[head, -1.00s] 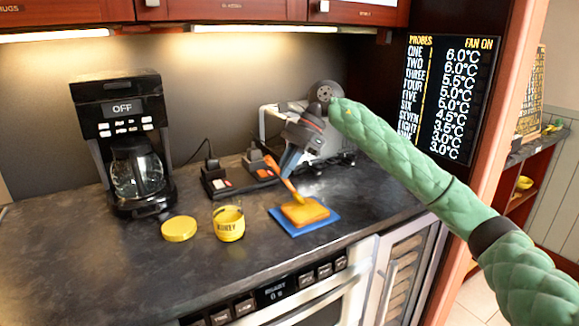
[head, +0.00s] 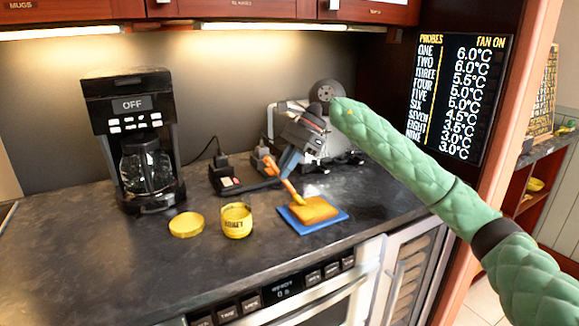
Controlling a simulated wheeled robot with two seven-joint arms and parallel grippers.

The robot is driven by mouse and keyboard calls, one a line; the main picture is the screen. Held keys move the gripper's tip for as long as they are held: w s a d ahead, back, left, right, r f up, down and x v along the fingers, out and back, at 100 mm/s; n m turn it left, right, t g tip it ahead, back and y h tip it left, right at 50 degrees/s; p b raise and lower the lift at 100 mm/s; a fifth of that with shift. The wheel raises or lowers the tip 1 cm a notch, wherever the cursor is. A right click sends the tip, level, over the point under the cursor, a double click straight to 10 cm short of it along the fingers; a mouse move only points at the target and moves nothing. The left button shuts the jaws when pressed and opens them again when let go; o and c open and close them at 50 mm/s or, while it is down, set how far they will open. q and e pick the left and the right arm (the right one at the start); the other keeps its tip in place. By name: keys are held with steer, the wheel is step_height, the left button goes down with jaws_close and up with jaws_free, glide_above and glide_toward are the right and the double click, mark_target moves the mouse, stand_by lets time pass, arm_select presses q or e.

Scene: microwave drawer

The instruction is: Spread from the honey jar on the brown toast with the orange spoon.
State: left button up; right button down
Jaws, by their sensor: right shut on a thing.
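The yellow honey jar (head: 236,221) stands open and upright on the dark counter. Its round yellow lid (head: 187,224) lies flat to the left of it. The toast (head: 315,209) lies on a blue square board (head: 336,218) to the right of the jar, and its top looks yellow-orange. My right gripper (head: 285,172) is shut on the orange spoon (head: 291,189), tilted with its yellow-coated end down at the toast's left part. Whether the spoon end touches the toast is hard to tell. My left gripper is not in view.
A coffee maker (head: 134,140) stands at the left with a glass pot. Power strips (head: 229,181) with plugs lie behind the jar. The front left of the counter (head: 90,270) is clear.

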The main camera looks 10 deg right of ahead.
steer(key=shift+s+a, duration=0.1)
steer(key=shift+a, duration=0.1)
steer(key=shift+d, duration=0.15)
steer(key=shift+w+d, duration=0.25)
steer(key=shift+d, duration=0.35)
steer(key=shift+w+d, duration=0.2)
steer(key=shift+d, duration=0.4)
steer(key=shift+d+b, duration=0.1)
steer(key=shift+b, duration=0.2)
steer(key=shift+w+d+b, duration=0.15)
steer(key=shift+w+d, duration=0.1)
steer(key=shift+d, duration=0.4)
steer(key=shift+w+d+b, duration=0.15)
steer(key=shift+w+d, duration=0.05)
steer(key=shift+d, duration=0.4)
steer(key=shift+s+a, duration=0.1)
steer(key=shift+a, duration=0.1)
steer(key=shift+s+a, duration=0.2)
steer(key=shift+a, duration=0.4)
steer(key=shift+s+a, duration=0.15)
steer(key=shift+a, duration=0.4)
steer(key=shift+a, duration=0.15)
